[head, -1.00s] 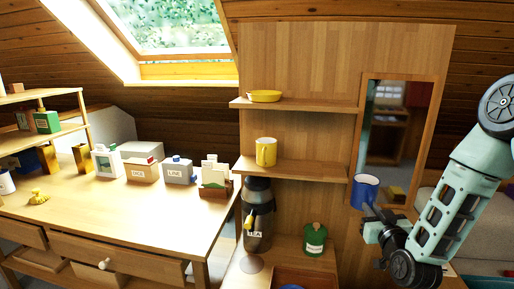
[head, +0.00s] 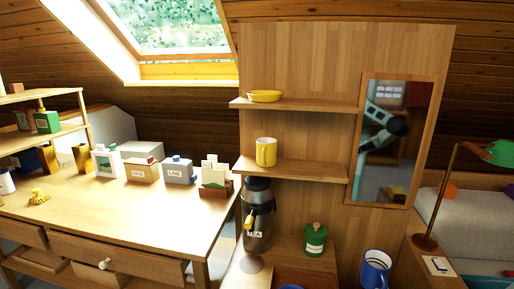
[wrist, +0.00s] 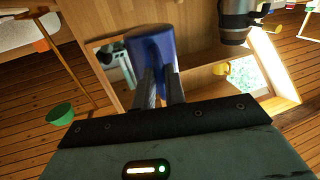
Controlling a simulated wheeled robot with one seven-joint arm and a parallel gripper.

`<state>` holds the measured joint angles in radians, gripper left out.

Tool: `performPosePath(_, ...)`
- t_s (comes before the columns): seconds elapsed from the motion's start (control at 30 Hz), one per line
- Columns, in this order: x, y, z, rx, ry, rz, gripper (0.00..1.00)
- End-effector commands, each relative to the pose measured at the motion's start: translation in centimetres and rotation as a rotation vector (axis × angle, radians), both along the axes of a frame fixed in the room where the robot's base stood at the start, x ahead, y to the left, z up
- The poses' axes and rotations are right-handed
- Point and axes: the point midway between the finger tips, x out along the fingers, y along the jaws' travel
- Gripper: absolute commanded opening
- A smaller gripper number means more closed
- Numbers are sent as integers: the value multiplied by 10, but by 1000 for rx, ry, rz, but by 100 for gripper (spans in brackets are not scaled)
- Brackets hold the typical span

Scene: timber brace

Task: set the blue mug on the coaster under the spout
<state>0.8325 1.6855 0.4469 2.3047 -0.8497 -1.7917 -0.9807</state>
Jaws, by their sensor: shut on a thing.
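The blue mug (head: 375,270) is at the bottom of the head view, right of the green canister, its lower part cut off. In the wrist view the two fingers of my gripper (wrist: 160,88) are shut on the blue mug (wrist: 152,45). My gripper is out of the head view. The tea dispenser (head: 258,205) stands left of the mug, with a yellow tap (head: 248,220) as its spout. A round brownish coaster (head: 251,264) lies below the tap, with nothing on it. The dispenser also shows at the top of the wrist view (wrist: 236,22).
A green canister (head: 315,240) stands between dispenser and mug. A wall shelf (head: 290,170) with a yellow mug (head: 266,152) overhangs the dispenser. A desk (head: 120,215) is at left. A lamp (head: 435,205) stands at right. A mirror (head: 395,140) reflects my arm.

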Motion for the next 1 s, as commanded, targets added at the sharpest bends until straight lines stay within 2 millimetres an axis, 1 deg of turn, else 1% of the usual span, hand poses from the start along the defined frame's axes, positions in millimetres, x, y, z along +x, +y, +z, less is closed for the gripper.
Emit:
performPosePath(0.03,-8,2,-2,9,4,-17,0)
performPosePath(0.1,-14,4,-2,7,2,-33,0)
performPosePath(0.3,-23,6,-1,3,2,-60,0)
performPosePath(0.73,-23,9,-1,-7,0,-50,0)
performPosePath(1.0,-23,7,-1,-3,-2,-58,0)
